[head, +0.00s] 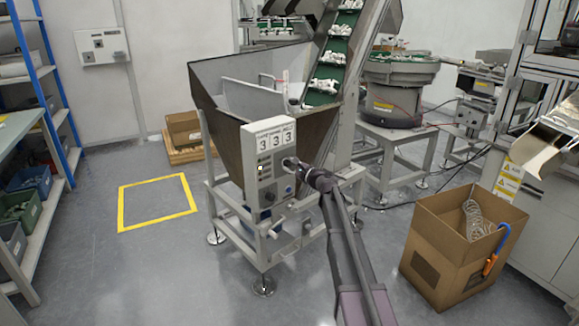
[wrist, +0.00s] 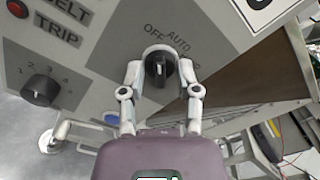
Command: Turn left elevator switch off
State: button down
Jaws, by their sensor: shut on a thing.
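The elevator switch (wrist: 157,71) is a black rotary knob on the grey control box (head: 265,150), which is fixed to the front of the elevator hopper. In the wrist view, labels OFF and AUTO and a third, partly covered word arc above it. My gripper (wrist: 160,68) is shut on the knob, with a finger on its left and on its right. In the head view my gripper (head: 290,164) is at the right side of the box and covers the knob. I cannot tell exactly which label the knob points to.
Another black knob (wrist: 40,90) and a red TRIP lamp (wrist: 17,41) are left of the switch in the wrist view. The hopper (head: 225,115) stands behind the box. A cardboard box (head: 450,235) stands on the floor at right. The yellow-marked floor (head: 157,203) is clear.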

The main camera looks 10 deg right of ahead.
jog(key=shift+n, duration=0.3)
jog(key=shift+c, duration=1.7)
grip_release()
jog(key=shift+s, duration=0.1)
jog(key=v, duration=1.1)
jog(key=shift+s+d, duration=0.2)
jog(key=shift+s, duration=0.15)
